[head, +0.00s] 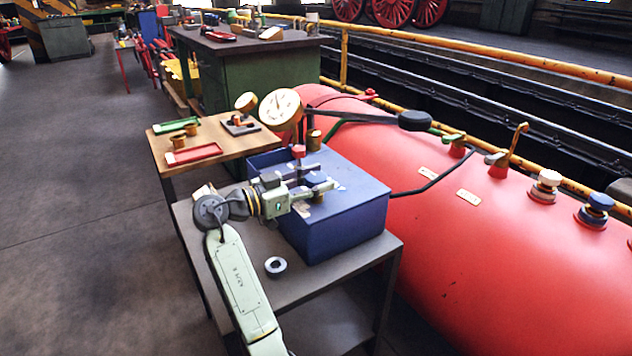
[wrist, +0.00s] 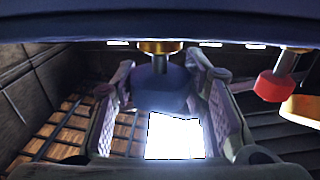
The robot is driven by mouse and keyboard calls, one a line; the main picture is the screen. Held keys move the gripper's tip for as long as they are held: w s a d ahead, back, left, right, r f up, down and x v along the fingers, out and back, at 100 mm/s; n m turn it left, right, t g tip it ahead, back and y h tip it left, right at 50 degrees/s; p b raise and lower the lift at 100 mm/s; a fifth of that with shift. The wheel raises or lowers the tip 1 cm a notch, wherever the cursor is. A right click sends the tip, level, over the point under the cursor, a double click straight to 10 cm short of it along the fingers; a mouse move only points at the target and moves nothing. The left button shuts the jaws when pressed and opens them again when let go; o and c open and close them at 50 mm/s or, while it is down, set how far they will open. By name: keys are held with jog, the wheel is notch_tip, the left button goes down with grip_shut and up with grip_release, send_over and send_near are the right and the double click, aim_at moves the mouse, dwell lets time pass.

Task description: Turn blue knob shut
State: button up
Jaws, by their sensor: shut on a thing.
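A blue knob (wrist: 160,90) on a dark stem below a brass collar (wrist: 160,47) sits between my fingers in the wrist view. My gripper (wrist: 165,95) is shut on it, with one ridged finger pad on each side. In the head view my gripper (head: 312,184) reaches over the top of a blue box (head: 345,222) and mostly hides this knob. A second blue-topped knob (head: 598,204) stands on the red boiler at the far right, well away from my gripper.
A red knob (head: 298,151) stands close beyond my gripper, and also shows in the wrist view (wrist: 272,87). A gauge (head: 281,108) rises behind it. The box stands on a dark table (head: 230,243) with a grey ring (head: 276,266). The red boiler (head: 500,265) lies to the right.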

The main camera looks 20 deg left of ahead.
jog(key=o, duration=1.2)
jog(key=shift+w, duration=0.1)
jog(key=v, duration=1.2)
